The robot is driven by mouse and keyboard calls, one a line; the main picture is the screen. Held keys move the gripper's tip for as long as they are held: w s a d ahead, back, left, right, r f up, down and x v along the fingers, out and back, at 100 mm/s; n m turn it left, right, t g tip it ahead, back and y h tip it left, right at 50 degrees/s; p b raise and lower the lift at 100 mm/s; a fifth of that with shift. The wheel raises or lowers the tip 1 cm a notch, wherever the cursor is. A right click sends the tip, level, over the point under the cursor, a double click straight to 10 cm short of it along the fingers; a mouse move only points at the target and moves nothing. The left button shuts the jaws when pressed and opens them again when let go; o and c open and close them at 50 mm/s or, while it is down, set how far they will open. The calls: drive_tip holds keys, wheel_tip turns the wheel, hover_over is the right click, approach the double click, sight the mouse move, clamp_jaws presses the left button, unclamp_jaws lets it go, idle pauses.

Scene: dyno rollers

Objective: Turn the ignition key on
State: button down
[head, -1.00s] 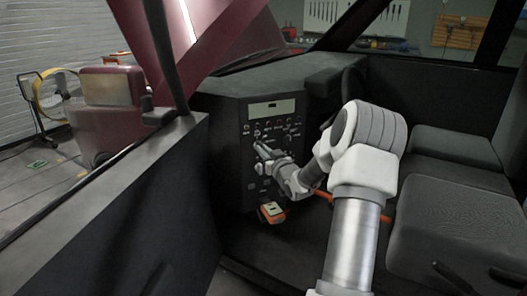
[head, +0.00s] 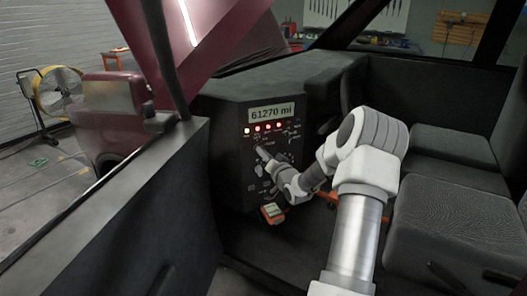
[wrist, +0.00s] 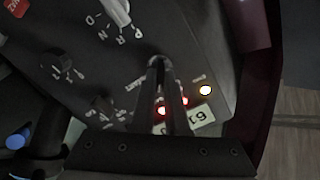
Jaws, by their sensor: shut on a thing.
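My gripper (head: 258,150) is at the face of the dark dashboard panel (head: 232,172), below the row of indicator lights. In the wrist view, my two dark fingers (wrist: 158,62) are together against the panel, closed on the ignition key. The key itself is hidden between and behind the fingers. The panel's display (head: 272,112) is lit and reads 61270 mi. Red and amber lights (head: 257,129) glow below it. In the wrist view, an amber light (wrist: 205,90) and red lights (wrist: 162,111) also show.
In the wrist view, a pale selector lever (wrist: 118,10) with letters and a dark knob (wrist: 60,62) are near the fingers. An orange device (head: 272,212) sits low beneath the panel. Seats (head: 445,225) stand to the right; the door (head: 110,215) is at left.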

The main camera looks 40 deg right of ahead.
drive_tip(key=shift+m, duration=0.5)
drive_tip(key=shift+f, duration=0.1)
drive_tip(key=c, duration=0.9)
unclamp_jaws()
drive_tip(key=p+v, duration=0.3)
drive_tip(key=v, duration=1.4)
drive_tip(key=shift+s, duration=0.25)
